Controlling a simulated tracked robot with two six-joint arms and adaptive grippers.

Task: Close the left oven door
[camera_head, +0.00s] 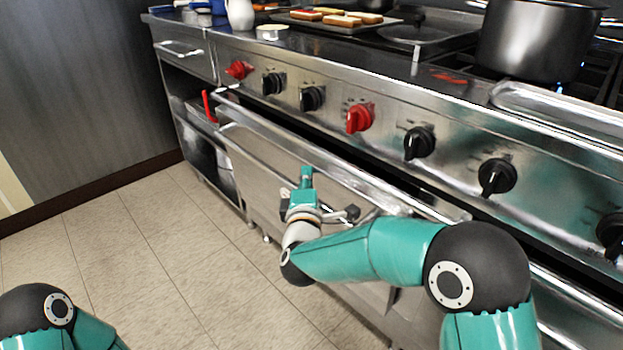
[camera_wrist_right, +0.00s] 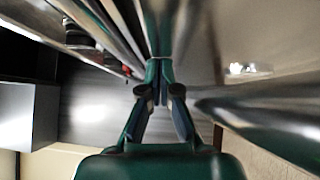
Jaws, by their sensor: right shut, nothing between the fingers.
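The left oven door (camera_head: 262,172) is a steel panel below the knobs in the head view. It stands slightly ajar, with a dark gap between its top edge and the control panel. A bright steel bar runs along its upper part. My right gripper (camera_head: 306,176) is shut and empty, its fingertips at the door's front below that bar; whether they touch it I cannot tell. In the right wrist view the closed teal fingers (camera_wrist_right: 160,80) point at blurred steel surfaces. My left gripper is out of view; only part of my left arm shows at lower left.
Red and black knobs (camera_head: 360,117) line the control panel above the door. A large pot (camera_head: 537,42) and a tray of food (camera_head: 335,20) stand on top. Open shelves (camera_head: 205,150) are at left. The tiled floor (camera_head: 150,250) at left is clear.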

